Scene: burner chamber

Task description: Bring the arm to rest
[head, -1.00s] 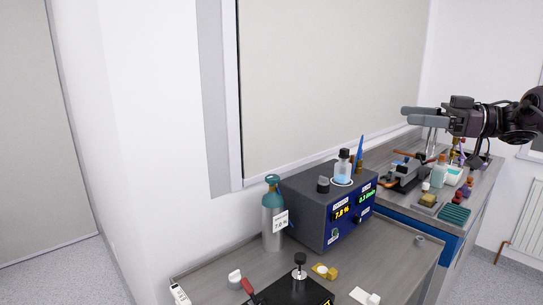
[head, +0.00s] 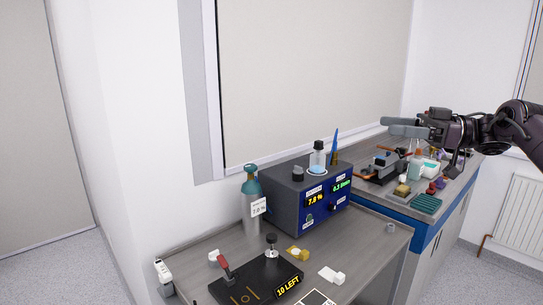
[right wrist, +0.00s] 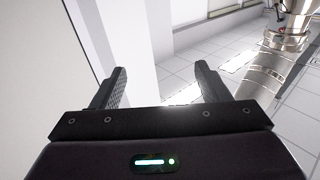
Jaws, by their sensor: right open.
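My right gripper (head: 404,127) comes in from the right in the head view, raised above the far bench and apart from everything on it. In the right wrist view its two fingers (right wrist: 160,88) stand wide apart with nothing between them. Beyond them are a pale wall and a tiled floor. My left gripper is in neither view.
The near bench (head: 196,258) holds a blue control box (head: 312,207) reading 7.0 %, a teal-topped cylinder (head: 251,200) and a black plate (head: 252,283) with a red-handled clamp. The far bench (head: 458,178) carries bottles and a green rack (head: 426,204). Air around the gripper is free.

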